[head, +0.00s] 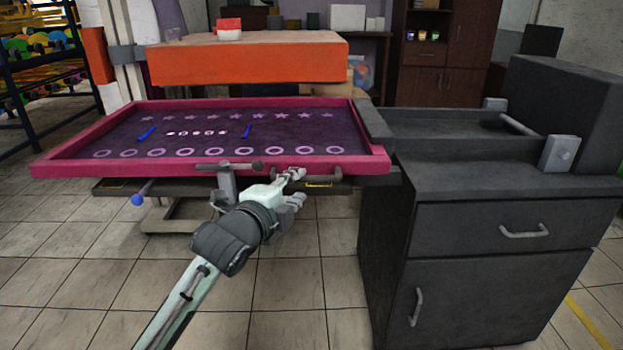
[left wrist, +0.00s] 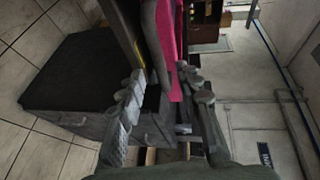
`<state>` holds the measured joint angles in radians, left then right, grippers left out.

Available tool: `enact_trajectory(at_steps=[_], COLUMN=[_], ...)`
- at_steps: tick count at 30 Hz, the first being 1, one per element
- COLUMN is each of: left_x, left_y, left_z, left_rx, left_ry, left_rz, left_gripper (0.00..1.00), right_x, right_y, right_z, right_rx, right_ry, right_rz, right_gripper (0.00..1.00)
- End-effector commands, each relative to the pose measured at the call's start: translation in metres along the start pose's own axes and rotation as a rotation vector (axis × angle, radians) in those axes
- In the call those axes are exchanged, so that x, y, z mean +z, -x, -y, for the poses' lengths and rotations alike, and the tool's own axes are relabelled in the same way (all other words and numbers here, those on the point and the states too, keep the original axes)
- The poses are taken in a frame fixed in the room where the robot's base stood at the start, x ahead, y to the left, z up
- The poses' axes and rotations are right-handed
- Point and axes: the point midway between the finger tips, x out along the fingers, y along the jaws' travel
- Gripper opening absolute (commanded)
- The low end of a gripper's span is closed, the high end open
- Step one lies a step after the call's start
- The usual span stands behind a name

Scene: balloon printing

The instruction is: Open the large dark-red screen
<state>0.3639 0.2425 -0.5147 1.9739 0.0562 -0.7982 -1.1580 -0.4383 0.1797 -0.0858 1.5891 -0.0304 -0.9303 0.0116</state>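The large dark-red screen (head: 75,155) lies flat in the head view, with a pinkish-red frame around a dark purple mesh printed with stars, rings and small marks. Its frame also shows in the left wrist view (left wrist: 170,30), beyond the fingertips. My left gripper (head: 297,186) is at the front edge of the screen, right of the middle. In the left wrist view it (left wrist: 163,80) is open, its fingers apart on either side of a dark bar near the frame. I cannot tell whether they touch it. My right gripper is not in view.
An orange-red block (head: 250,62) stands above the screen's back edge. A dark grey cabinet (head: 480,270) with handles stands close on the right. A metal T-shaped bar (head: 228,168) and a blue-knobbed lever (head: 140,197) are at the front edge. Tiled floor lies open in front.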

Motion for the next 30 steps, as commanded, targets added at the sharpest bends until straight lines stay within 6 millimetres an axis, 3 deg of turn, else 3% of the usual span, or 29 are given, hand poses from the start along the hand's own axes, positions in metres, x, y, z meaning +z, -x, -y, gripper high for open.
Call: enact_trajectory(at_steps=[9,21,30], left_x=[0.000,0.000,0.000], left_y=[-0.049,-0.059,-0.059], left_z=[0.000,0.000,-0.001], left_rx=[0.002,0.001,0.001], left_ry=[0.003,0.002,0.003], left_rz=[0.001,0.000,0.000], left_gripper=[0.34,0.34,0.00], right_x=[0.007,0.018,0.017], right_y=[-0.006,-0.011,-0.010], right_z=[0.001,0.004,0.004], right_rx=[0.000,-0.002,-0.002], right_ry=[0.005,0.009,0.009], right_rz=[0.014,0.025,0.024], right_gripper=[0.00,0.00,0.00])
